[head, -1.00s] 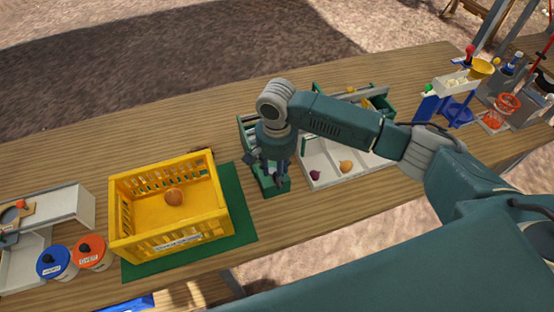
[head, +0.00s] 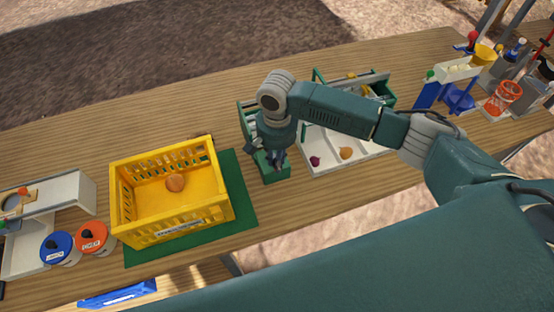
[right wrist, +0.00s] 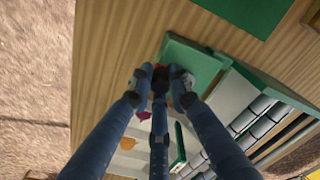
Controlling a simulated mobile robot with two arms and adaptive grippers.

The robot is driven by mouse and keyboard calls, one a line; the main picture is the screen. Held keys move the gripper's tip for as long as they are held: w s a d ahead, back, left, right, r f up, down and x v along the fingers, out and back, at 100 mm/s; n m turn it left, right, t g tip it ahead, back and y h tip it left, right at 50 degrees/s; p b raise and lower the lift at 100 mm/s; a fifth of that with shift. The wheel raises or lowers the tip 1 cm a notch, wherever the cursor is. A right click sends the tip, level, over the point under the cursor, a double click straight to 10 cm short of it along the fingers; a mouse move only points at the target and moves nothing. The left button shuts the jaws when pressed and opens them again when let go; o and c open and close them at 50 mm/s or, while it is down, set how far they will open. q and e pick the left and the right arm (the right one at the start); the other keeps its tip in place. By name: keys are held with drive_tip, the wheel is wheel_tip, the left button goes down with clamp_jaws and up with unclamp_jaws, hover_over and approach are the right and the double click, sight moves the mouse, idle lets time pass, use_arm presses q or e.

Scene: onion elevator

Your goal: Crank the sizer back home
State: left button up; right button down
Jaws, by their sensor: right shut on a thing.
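The sizer stands on the wooden table with a green frame and a white chute tray (head: 333,163); its green end plate (head: 275,174) lies under my right gripper (head: 275,160). In the right wrist view my right gripper (right wrist: 160,75) has its three blue fingers closed together at the plate's edge, shut on the crank, of which only a small red bit (right wrist: 161,66) shows. The rest of the crank is hidden. The sizer's grey rollers (right wrist: 262,128) show beside the fingers. A purple onion (head: 315,161) and an orange onion (head: 346,153) lie in the chute tray. My left gripper is not in view.
A blue-lidded tub (head: 57,248) and a red-lidded tub (head: 92,238) stand further left. A blue and white device (head: 440,88) stands right. The table behind the crate is bare.

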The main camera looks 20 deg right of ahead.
drive_tip(key=shift+d, duration=0.1)
drive_tip(key=shift+w+d+r+p, duration=0.1)
drive_tip(key=shift+d+r+p, duration=0.05)
drive_tip(key=shift+d+p, duration=0.25)
drive_tip(key=shift+w+d, duration=0.1)
drive_tip(key=shift+d, duration=0.2)
drive_tip(key=shift+w+p, duration=0.1)
drive_tip(key=shift+p, duration=0.2)
drive_tip(key=shift+d, duration=0.2)
drive_tip(key=shift+w+d, duration=0.35)
